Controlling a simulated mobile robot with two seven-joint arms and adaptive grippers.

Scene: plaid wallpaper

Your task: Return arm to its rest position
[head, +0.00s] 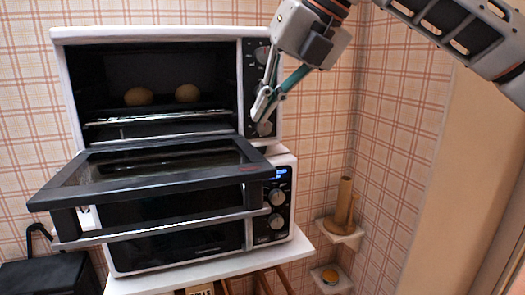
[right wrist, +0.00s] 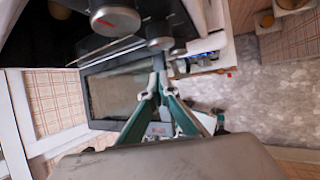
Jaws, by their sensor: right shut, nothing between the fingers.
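My right gripper (head: 263,105) is shut and empty in the head view. It hangs in front of the control panel at the right side of the upper oven (head: 150,34), close to its lower knob. In the right wrist view the gripper (right wrist: 158,75) shows its two fingertips together, with the oven door (right wrist: 120,95) beyond them. My left gripper is not in view. The upper oven's door (head: 150,170) is folded down and open. Two round buns (head: 139,96) (head: 187,93) sit on the rack inside.
A second oven (head: 282,215) stands below, on a white table (head: 215,268). Corner shelves (head: 343,232) hold a brown wooden object (head: 343,202). A black box-shaped object (head: 48,274) stands at the lower left.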

